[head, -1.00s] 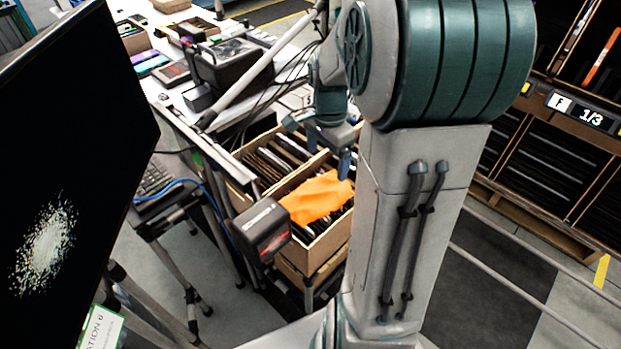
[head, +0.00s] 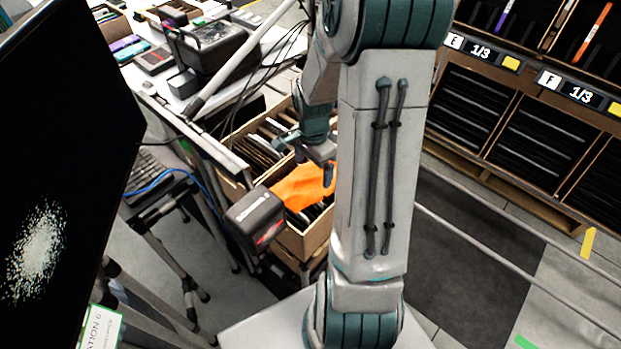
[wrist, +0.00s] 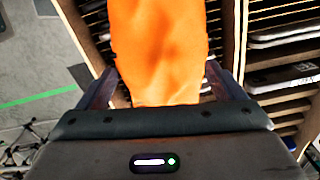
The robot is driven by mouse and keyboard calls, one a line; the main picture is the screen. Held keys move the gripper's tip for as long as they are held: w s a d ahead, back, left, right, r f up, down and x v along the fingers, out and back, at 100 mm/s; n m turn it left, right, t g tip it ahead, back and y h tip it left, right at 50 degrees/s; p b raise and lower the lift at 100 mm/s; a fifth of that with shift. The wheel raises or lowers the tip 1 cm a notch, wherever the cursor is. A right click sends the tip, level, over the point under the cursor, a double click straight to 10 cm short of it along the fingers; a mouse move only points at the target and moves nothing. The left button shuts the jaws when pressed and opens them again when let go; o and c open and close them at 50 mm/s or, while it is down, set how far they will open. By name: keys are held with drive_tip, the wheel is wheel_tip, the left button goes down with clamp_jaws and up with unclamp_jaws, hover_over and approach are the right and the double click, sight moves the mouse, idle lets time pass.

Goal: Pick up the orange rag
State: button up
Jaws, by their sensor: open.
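The orange rag (head: 297,188) lies in a tilted carton (head: 312,236), on top of dark and pale flat items. My gripper (head: 313,163) is at the rag's upper edge in the head view, partly hidden by my arm. In the wrist view the rag (wrist: 158,50) fills the middle, and its near end lies between the two fingers of my gripper (wrist: 170,88). The fingers are apart, one on each side of the rag. I cannot tell whether they touch it.
A second carton (head: 255,152) with upright flat items stands just behind. A dark boxy device (head: 254,216) is in front and left of the cartons. A large black screen (head: 50,150) fills the left. Shelves (head: 520,125) stand at the right, with free floor before them.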

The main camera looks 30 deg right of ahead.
sight(312, 177)
drive_tip(key=shift+f, duration=1.6)
drive_tip(key=c, duration=1.1)
drive_tip(key=shift+o, duration=0.2)
drive_tip(key=shift+r, duration=0.1)
drive_tip(key=shift+w+r, duration=0.1)
drive_tip(key=shift+r, duration=0.7)
wheel_tip(312, 177, up, 2)
drive_tip(key=shift+r, duration=0.15)
drive_tip(key=s+d+r+b, duration=0.1)
drive_tip(key=s+d+r, duration=0.2)
drive_tip(key=d+r, duration=0.4)
drive_tip(key=d, duration=0.4)
drive_tip(key=shift+s+b, duration=0.25)
drive_tip(key=shift+b, duration=0.15)
drive_tip(key=shift+o, duration=0.5)
